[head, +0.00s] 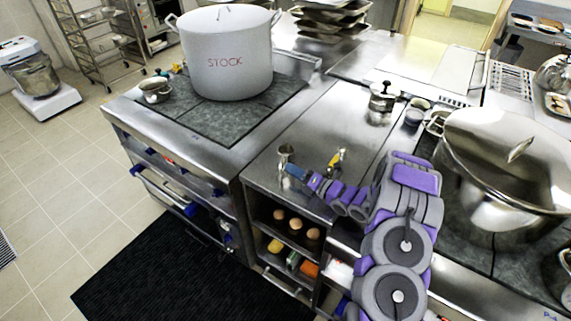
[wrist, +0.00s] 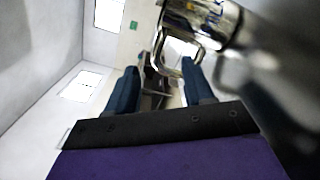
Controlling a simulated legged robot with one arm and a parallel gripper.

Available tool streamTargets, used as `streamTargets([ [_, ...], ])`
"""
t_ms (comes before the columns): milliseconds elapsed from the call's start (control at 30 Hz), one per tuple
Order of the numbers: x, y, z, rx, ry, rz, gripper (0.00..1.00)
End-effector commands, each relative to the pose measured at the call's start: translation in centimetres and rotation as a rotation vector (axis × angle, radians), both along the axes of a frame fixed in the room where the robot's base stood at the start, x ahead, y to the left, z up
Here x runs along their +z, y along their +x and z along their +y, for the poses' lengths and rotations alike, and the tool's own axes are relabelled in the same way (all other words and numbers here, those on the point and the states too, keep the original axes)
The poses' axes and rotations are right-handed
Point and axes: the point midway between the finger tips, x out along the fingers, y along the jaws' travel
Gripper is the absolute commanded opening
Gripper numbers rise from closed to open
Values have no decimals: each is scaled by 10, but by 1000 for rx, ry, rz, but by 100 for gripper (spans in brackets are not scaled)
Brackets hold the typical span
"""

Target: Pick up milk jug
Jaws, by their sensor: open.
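The milk jug, a small shiny metal jug (head: 285,153), stands on the steel counter in the head view. In the wrist view its body (wrist: 205,20) fills the top, cut off by the frame edge, and its squared handle (wrist: 160,45) points toward my fingers. My gripper (head: 290,170) is at the jug's near side in the head view. In the wrist view the two blue fingers (wrist: 160,70) are spread apart, with the lower handle near and between their tips. I cannot tell whether they touch it.
A white STOCK pot (head: 225,55) stands on the left hob, with a small metal pot (head: 155,92) beside it. A large lidded steel pot (head: 490,185) stands on the right. A moka pot (head: 382,97) is farther back. A small yellow object (head: 336,160) is close to my arm.

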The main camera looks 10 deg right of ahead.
Motion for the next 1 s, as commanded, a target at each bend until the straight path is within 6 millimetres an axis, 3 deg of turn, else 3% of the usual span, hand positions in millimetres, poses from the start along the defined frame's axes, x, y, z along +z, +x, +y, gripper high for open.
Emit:
streamTargets([
  [200,-2,17,20,3,1,-1,52],
  [567,-1,23,23,0,1,1,52],
  [1000,-1,23,23,0,1,1,11],
])
